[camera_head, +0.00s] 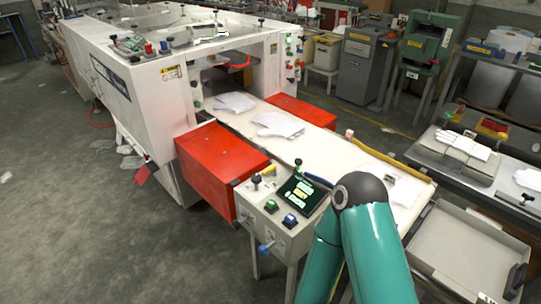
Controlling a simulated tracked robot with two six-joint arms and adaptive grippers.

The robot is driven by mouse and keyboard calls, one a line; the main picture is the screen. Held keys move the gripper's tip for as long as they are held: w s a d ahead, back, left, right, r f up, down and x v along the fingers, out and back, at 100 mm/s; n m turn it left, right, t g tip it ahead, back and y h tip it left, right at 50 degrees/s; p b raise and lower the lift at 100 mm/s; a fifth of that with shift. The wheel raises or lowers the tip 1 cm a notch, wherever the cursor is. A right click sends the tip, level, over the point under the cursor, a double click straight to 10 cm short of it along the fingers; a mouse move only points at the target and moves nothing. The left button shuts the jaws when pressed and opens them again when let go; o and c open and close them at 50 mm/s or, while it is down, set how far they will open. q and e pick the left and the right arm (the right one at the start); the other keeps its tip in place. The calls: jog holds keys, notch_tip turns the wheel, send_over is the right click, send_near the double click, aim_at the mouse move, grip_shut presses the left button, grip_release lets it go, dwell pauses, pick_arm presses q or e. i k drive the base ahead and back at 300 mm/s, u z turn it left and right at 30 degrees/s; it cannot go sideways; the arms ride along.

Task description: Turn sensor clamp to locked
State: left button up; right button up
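A grey control box (277,211) stands at the near end of the machine. On its top are a small lit screen (300,192), a black-topped knob (257,181), and green and blue buttons (281,214). A blue handle (265,247) sticks out of its front face. I cannot tell which of these parts, if any, is the sensor clamp, nor its setting. One teal arm of mine rises from the bottom edge and hides part of the conveyor and the box's right side. Neither gripper can be seen.
A long conveyor (345,158) carries white gloves (277,125) out of the white machine (120,75). Red housings (218,167) flank it. A grey tray (466,250) stands at right, near a bench with stacked gloves (462,145). The floor at left is mostly open.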

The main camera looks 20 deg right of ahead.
aim_at(273, 169)
jog(key=z, duration=0.05)
jog(key=i, duration=0.95)
jog(key=u, duration=0.05)
jog(key=k, duration=0.9)
jog(key=z, duration=0.2)
jog(key=i, duration=0.85)
